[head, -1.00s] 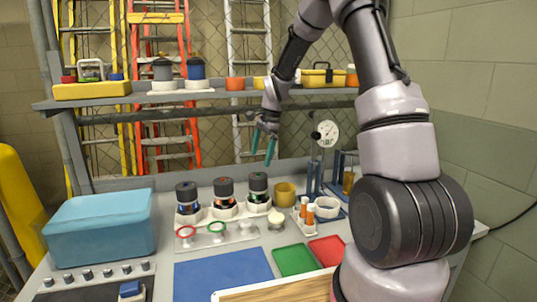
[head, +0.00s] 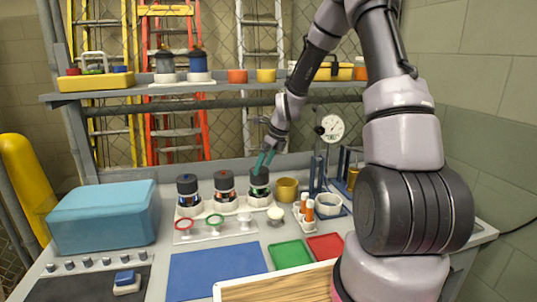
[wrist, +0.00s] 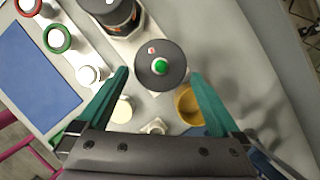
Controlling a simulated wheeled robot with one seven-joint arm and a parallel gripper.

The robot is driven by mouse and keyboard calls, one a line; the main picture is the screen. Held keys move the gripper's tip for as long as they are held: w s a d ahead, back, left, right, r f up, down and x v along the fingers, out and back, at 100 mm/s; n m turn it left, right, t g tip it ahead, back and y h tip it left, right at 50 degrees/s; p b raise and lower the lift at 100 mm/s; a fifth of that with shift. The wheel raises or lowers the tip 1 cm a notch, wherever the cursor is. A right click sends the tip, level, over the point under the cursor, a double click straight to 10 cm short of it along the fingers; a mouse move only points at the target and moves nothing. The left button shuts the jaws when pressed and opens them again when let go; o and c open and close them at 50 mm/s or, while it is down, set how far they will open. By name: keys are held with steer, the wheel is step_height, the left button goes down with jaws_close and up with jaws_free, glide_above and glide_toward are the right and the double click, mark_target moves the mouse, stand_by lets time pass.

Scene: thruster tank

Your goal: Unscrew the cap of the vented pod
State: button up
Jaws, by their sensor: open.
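Three dark-capped pods stand in a row in white holders on the bench: one with a blue mark (head: 187,190), one with a red-orange mark (head: 224,187) and one with a green mark (head: 260,188). I cannot tell from a vent which is the vented pod. My gripper (head: 264,162) is open over the green-marked pod, pointing down. In the wrist view its teal fingers lie on either side of the round dark cap (wrist: 160,52), which has a green centre button and a small red-white mark. The fingertips are at or just above the cap's top; contact is not clear.
A mustard cup (head: 287,189) stands close right of the green-marked pod. Orange-capped tubes (head: 309,210) and a gauge stand (head: 331,128) are farther right. Red and green rings (head: 215,221) stand in front. The blue mat (head: 218,272) is bare.

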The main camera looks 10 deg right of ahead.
mark_target(261, 170)
steer(key=shift+x, duration=2)
steer(key=c, duration=1.1)
steer(key=o, duration=0.4)
steer(key=shift+c, duration=1.3)
steer(key=n+g+y, duration=0.1)
steer(key=n, duration=0.3)
steer(key=n+g, duration=0.2)
steer(key=n, duration=0.3)
steer(key=shift+a, duration=0.1)
steer(key=shift+r, duration=2.75)
